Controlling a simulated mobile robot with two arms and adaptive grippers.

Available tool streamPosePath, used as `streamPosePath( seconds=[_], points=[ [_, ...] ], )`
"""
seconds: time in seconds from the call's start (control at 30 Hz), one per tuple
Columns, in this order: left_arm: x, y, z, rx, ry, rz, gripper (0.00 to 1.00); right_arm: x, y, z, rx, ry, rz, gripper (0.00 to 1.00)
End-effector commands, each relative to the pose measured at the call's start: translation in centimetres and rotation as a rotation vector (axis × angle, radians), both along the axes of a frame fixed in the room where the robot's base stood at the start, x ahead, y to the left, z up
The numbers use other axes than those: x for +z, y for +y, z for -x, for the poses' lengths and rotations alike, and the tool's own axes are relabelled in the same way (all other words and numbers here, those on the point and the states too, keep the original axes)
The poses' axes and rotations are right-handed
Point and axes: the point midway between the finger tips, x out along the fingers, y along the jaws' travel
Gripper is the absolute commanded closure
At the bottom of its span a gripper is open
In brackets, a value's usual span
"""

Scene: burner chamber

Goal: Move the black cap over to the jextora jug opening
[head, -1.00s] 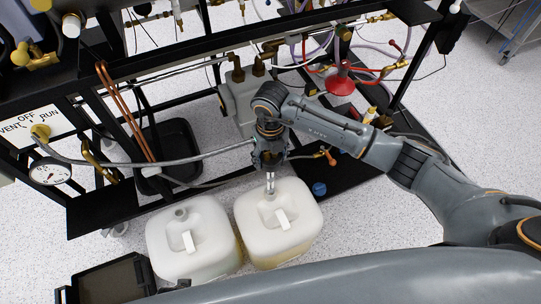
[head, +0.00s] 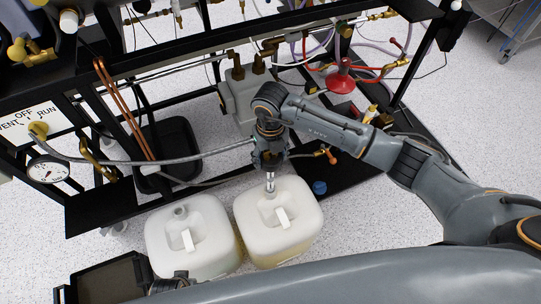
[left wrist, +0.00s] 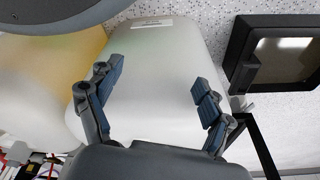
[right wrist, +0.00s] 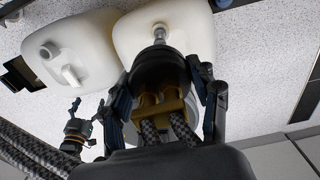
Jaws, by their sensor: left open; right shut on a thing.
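Two white jugs stand side by side on the floor in the head view: a left jug (head: 205,262) with an open neck (head: 180,212), and a right jug (head: 300,235). I cannot read which is the jextora jug. My right gripper (head: 270,164) is above the right jug's neck. In the right wrist view it is shut on the black cap (right wrist: 158,68), which has brass fittings and braided hoses. A silver tube (head: 270,183) points down from it at the neck; whether it is inside is unclear. My left gripper (left wrist: 150,92) is open and empty, facing a jug's side.
A black frame rack with hoses and valves stands behind the jugs. A blue cap (head: 320,188) lies right of the right jug. A black tray (head: 170,150) sits behind the left jug, and a dark screen (head: 108,283) is at the lower left.

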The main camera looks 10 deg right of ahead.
Motion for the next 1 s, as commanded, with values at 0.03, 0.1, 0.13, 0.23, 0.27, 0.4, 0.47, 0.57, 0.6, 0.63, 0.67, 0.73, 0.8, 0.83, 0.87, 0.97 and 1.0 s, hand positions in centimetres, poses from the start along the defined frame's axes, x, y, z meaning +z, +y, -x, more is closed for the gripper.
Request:
streamPosePath(
  seconds=[0.03,0.1,0.13,0.23,0.27,0.4,0.47,0.57,0.6,0.63,0.67,0.73,0.8,0.83,0.87,0.97,1.0],
  points=[
    [0.1,0.0,-0.1,0.0,-0.002,0.0,0.2,-0.1,0.0,0.0,0.0,-0.001,0.0,1.0],
    [0.3,0.0,-0.2,0.0,-0.003,0.0,0.2,-0.2,0.0,0.0,0.0,-0.001,0.0,1.0],
    [0.4,0.0,-0.3,0.001,-0.004,0.0,0.2,-0.2,0.0,0.0,0.0,-0.001,0.0,1.0],
    [0.6,0.0,-0.4,0.001,-0.005,0.0,0.2,-0.3,0.0,0.0,0.0,-0.001,0.0,1.0],
    [0.7,0.0,-0.5,0.001,-0.006,0.0,0.2,-0.4,0.0,0.0,0.0,-0.001,0.0,1.0],
    [1.1,-0.1,-0.7,0.001,-0.008,0.001,0.2,-0.5,0.0,0.0,0.0,-0.001,0.0,1.0],
    [1.2,-0.1,-0.8,0.001,-0.01,0.001,0.2,-0.6,0.0,0.0,0.0,-0.001,0.0,1.0],
    [1.5,-0.1,-1.0,0.002,-0.013,0.001,0.2,-0.7,0.0,0.0,0.0,-0.001,0.0,1.0],
    [1.6,-0.1,-1.1,0.002,-0.014,0.001,0.2,-0.8,0.0,0.0,0.0,-0.001,0.0,1.0],
    [1.7,-0.1,-1.1,0.002,-0.014,0.001,0.2,-0.8,0.0,0.0,0.0,-0.001,0.0,1.0],
    [1.8,-0.1,-1.2,0.002,-0.015,0.001,0.2,-0.8,0.0,0.0,0.0,-0.001,0.0,1.0],
    [2.0,-0.1,-1.3,0.002,-0.018,0.002,0.2,-0.9,0.0,0.0,0.0,-0.001,0.0,1.0],
    [2.2,-0.1,-1.4,0.002,-0.02,0.001,0.2,-1.0,0.0,0.0,0.0,-0.001,0.0,1.0],
    [2.3,-0.2,-1.5,0.002,-0.02,0.001,0.2,-1.0,0.0,0.0,0.0,-0.001,0.0,1.0],
    [2.4,-0.2,-1.5,0.002,-0.02,0.001,0.2,-1.1,0.0,0.0,0.0,-0.001,0.0,1.0],
    [2.7,-0.2,-1.7,0.002,-0.022,0.002,0.2,-1.2,0.0,0.0,0.0,-0.001,0.0,1.0],
    [2.8,-0.2,-1.7,0.002,-0.023,0.002,0.2,-1.2,0.0,0.0,0.0,-0.001,0.0,1.0]
  ],
)
